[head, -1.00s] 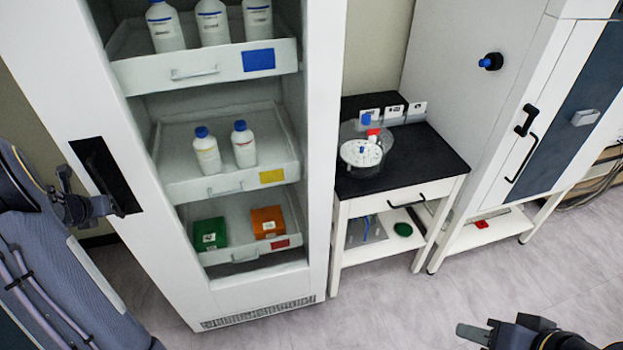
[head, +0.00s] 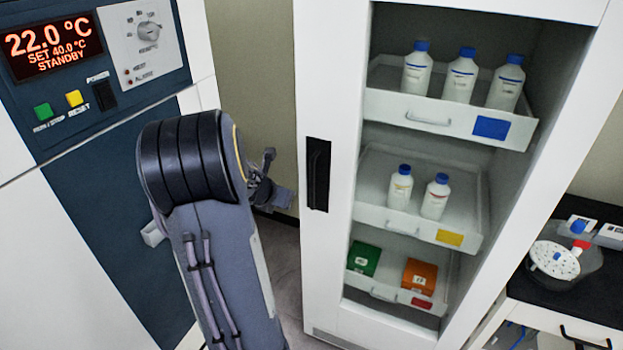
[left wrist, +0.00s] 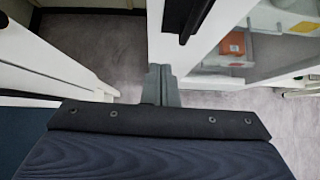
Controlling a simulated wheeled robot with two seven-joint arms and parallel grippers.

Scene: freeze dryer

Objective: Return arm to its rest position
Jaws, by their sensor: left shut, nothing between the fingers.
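My left arm rises from the bottom of the head view, in front of the gap between the two cabinets. My left gripper (head: 275,192) is partly hidden behind its own forearm, left of the cabinet's black door handle (head: 318,174) and apart from it. In the left wrist view its fingers (left wrist: 160,85) are together with nothing between them, above the floor. My right gripper is not in view.
The open white cabinet (head: 330,280) holds bottles and boxes on pull-out drawers. At left stands a cabinet with a control panel (head: 100,65) reading 22.0 °C, STANDBY. A black-topped table (head: 590,290) with a round device stands at right. Grey floor (left wrist: 100,60) shows below the left gripper.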

